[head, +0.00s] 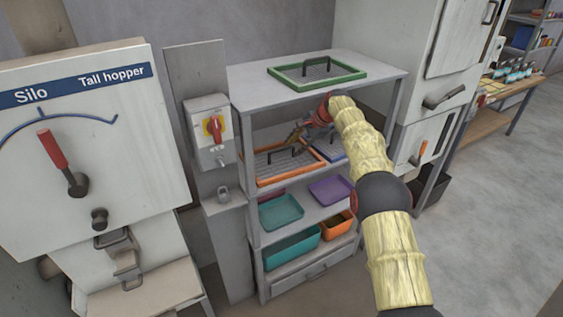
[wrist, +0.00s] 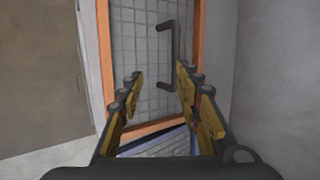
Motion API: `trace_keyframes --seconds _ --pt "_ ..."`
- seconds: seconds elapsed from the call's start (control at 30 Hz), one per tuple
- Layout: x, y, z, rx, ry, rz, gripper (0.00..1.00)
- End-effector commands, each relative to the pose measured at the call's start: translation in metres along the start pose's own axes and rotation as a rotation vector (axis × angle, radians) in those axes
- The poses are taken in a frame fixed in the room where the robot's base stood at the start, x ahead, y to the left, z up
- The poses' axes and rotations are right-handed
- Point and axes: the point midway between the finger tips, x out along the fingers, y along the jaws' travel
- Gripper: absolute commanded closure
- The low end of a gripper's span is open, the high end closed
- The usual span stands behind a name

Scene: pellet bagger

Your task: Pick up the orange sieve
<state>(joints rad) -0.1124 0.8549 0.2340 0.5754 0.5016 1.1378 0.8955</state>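The orange sieve (head: 262,177) lies on the shelf just below the top of the grey rack. It has an orange frame, a grey mesh and a dark handle. In the wrist view the orange sieve (wrist: 201,45) fills the middle, with its dark handle (wrist: 172,60) toward the upper right. My gripper (head: 294,137) reaches into the rack above the sieve. In the wrist view my gripper (wrist: 158,85) has its fingers spread apart, with nothing between them but the view of the sieve; the handle is beyond the fingertips.
A blue sieve (head: 330,152) sits right of the orange one, close by. A green sieve (head: 352,76) lies on the rack top (head: 245,82) above. Teal and purple trays (head: 281,211) are below. A switch box (head: 206,135) stands to the left.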

Motion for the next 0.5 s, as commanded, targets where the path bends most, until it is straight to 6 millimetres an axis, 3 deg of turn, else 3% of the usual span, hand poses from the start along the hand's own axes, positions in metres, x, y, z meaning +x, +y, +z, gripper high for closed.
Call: trace_keyframes --seconds 0.1,0.23,0.5 --pt "-0.008 -0.018 0.004 0.089 -0.015 -0.035 0.66" --pt "-0.010 -0.023 0.007 0.131 -0.022 -0.045 0.66" --pt "0.014 -0.025 0.008 0.135 -0.023 -0.047 0.66"
